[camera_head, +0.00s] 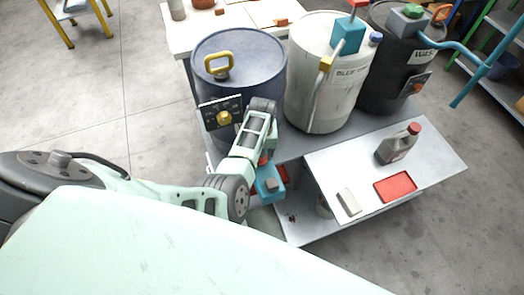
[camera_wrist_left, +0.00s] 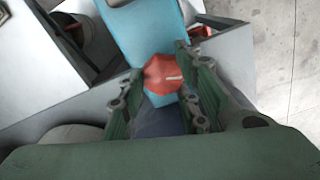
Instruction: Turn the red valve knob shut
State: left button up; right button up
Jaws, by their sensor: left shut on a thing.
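The red valve knob (camera_wrist_left: 163,75) is faceted, with a pale line on its face. It sits on a light blue body (camera_wrist_left: 150,30) in the left wrist view. My left gripper (camera_wrist_left: 158,80) has its dark green fingers on either side of the knob, shut on it. In the head view my left arm reaches to the bench edge, and only a small red part of the knob (camera_head: 264,159) shows above the blue valve body (camera_head: 268,188). The fingertips are mostly hidden there behind my arm. My right gripper is not in view.
A blue drum (camera_head: 240,62), a white drum (camera_head: 318,85) and a black drum (camera_head: 385,70) stand close behind. A grey bottle (camera_head: 398,146), a red tray (camera_head: 396,186) and a pale block (camera_head: 349,202) are on the white board (camera_head: 435,160) at right.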

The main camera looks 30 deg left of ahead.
pick_arm(q)
jog(key=m+p, duration=0.1)
jog(key=m, duration=0.1)
jog(key=m+p, duration=0.1)
jog(key=shift+d+r+m, duration=0.2)
jog(key=shift+m, duration=0.2)
jog(key=m+p, duration=0.2)
jog(key=m, duration=0.1)
jog(key=shift+s+m, duration=0.1)
jog(key=shift+m, duration=0.3)
jog(key=m+p, duration=0.1)
jog(key=m, duration=0.3)
jog(key=shift+s+f, duration=0.1)
jog(key=shift+f, duration=0.05)
jog(key=shift+s+d+f+m, duration=0.1)
jog(key=shift+s+m, duration=0.05)
jog(key=shift+m, duration=1.35)
jog(key=shift+s+p, duration=0.1)
jog(key=shift+p, duration=0.2)
jog(key=o, duration=1.1)
jog(key=shift+c, duration=0.2)
